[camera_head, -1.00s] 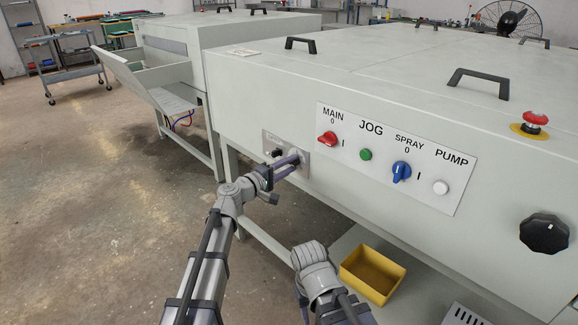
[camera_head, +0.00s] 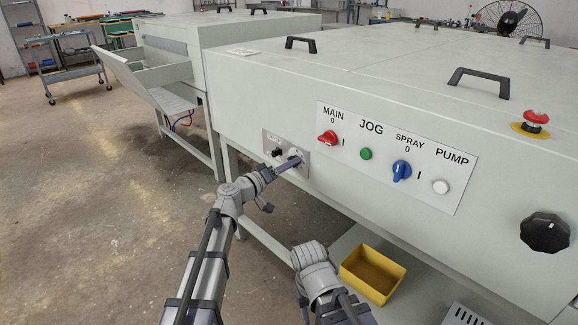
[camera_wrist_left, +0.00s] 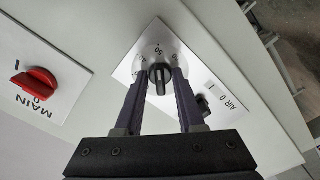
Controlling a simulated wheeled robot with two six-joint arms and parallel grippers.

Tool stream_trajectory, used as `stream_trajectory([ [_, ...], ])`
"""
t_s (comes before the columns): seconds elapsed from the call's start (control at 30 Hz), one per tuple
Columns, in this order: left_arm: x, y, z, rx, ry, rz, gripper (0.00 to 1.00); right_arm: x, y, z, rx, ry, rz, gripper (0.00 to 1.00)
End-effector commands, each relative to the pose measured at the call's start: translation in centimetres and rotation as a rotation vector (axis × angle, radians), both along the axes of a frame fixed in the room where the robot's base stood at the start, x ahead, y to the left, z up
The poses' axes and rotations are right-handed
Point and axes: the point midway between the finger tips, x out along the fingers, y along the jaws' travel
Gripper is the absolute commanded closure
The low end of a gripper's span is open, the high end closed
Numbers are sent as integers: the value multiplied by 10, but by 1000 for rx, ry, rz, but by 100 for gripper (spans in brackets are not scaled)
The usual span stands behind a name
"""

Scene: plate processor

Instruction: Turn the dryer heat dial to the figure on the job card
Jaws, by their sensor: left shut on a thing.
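The dryer heat dial (camera_wrist_left: 160,76) is a small black knob on a pale plate (camera_wrist_left: 150,42) with a ring of figures; a "50" shows near it in the left wrist view. My left gripper (camera_wrist_left: 160,80) is shut on the dial, one purple finger on each side. In the head view my left gripper (camera_head: 292,161) reaches the right part of the same plate (camera_head: 301,172) and partly hides it. I cannot tell which figure the dial points to. A small pale card (camera_head: 243,52) lies on the machine top; its writing is too small to read.
A black AIR switch (camera_wrist_left: 203,101) sits close beside the dial. The panel to the right has a red MAIN switch (camera_head: 327,137), green JOG button (camera_head: 366,154), blue SPRAY switch (camera_head: 401,171) and white PUMP button (camera_head: 440,187). A yellow bin (camera_head: 372,274) stands below.

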Motion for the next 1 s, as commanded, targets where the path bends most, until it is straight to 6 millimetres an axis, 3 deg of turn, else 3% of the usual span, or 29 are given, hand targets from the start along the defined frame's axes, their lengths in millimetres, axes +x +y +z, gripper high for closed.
stream_trajectory([
  [0.6, -2, 0, -1, 31, -26, -4, 100, 0, 0, -1, 0, 0, 0, 50],
  [0.63, -2, 0, -1, 30, -25, -4, 60, 0, 0, -1, 0, 0, 0, 50],
  [0.7, -2, 0, -1, 30, -25, -4, 55, 0, 0, -1, 0, 0, 0, 50],
  [1.0, -6, 4, -1, 27, -25, -1, 55, 0, 0, 0, 0, 0, 0, 50],
])
